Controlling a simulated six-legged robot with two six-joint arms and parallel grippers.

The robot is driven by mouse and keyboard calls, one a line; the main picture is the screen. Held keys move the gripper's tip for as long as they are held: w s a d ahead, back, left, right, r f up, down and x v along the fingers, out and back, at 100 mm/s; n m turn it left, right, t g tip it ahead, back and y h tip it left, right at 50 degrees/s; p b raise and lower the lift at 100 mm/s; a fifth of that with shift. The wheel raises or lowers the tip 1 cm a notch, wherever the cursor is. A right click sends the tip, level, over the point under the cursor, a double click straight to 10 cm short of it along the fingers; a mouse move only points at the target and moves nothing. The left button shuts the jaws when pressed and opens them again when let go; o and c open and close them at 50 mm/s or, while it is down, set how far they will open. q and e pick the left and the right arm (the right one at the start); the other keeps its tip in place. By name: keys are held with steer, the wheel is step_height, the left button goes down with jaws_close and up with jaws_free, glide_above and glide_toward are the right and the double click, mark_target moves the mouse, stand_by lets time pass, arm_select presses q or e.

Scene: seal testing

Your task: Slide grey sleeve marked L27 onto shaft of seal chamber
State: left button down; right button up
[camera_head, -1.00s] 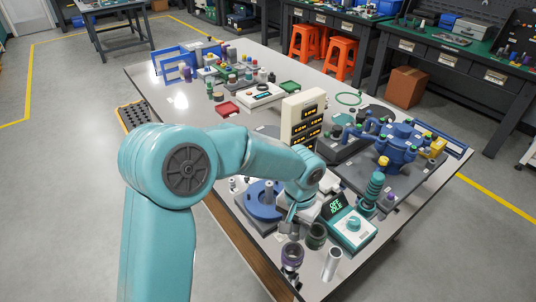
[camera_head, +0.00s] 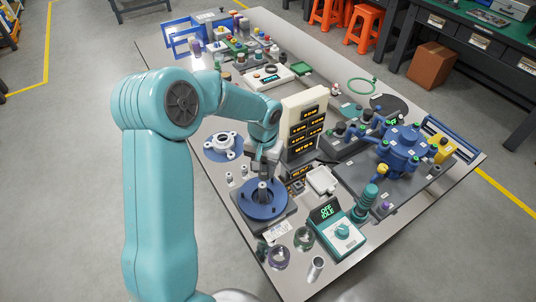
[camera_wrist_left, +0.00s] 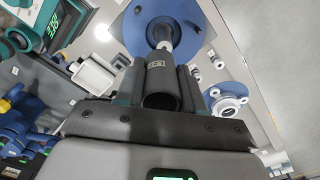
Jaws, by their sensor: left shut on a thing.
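My left gripper (camera_head: 264,168) points down over the blue seal chamber (camera_head: 254,212). It is shut on a dark grey sleeve, seen in the left wrist view (camera_wrist_left: 161,88) with a small light label too small to read surely. The sleeve is between the two fingers, its open end toward the camera. The chamber's bright metal shaft (camera_wrist_left: 163,34) rises from the blue round body (camera_wrist_left: 134,22) beyond the sleeve's far end, roughly in line with it. I cannot tell whether the shaft tip is inside the sleeve. My right gripper is in neither view.
A beige display tower (camera_head: 305,125) stands close to the right of the gripper. A teal tester (camera_head: 338,228) is at front right of the chamber. A white flanged part on a blue disc (camera_head: 222,147) lies behind left. Glass jars (camera_head: 304,238) and a metal cylinder (camera_head: 316,268) stand in front.

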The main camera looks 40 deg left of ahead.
arm_select(q)
steer(key=shift+w+a, duration=0.2)
steer(key=shift+a, duration=0.1)
steer(key=shift+a+f, duration=0.15)
steer(key=shift+f, duration=0.1)
steer(key=shift+s+f+b, duration=0.45)
steer(key=shift+b, duration=0.1)
steer(key=f, duration=0.1)
steer(key=b, duration=0.1)
steer(key=f, duration=0.1)
steer(key=shift+w+f, duration=0.25)
steer(key=shift+f, duration=0.1)
steer(key=shift+s+f+b, duration=0.1)
steer(key=shift+b, duration=0.2)
steer(key=shift+s, duration=0.15)
steer(key=shift+w, duration=0.2)
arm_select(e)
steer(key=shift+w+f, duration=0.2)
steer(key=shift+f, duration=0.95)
arm_select(q)
steer(key=shift+s, duration=0.15)
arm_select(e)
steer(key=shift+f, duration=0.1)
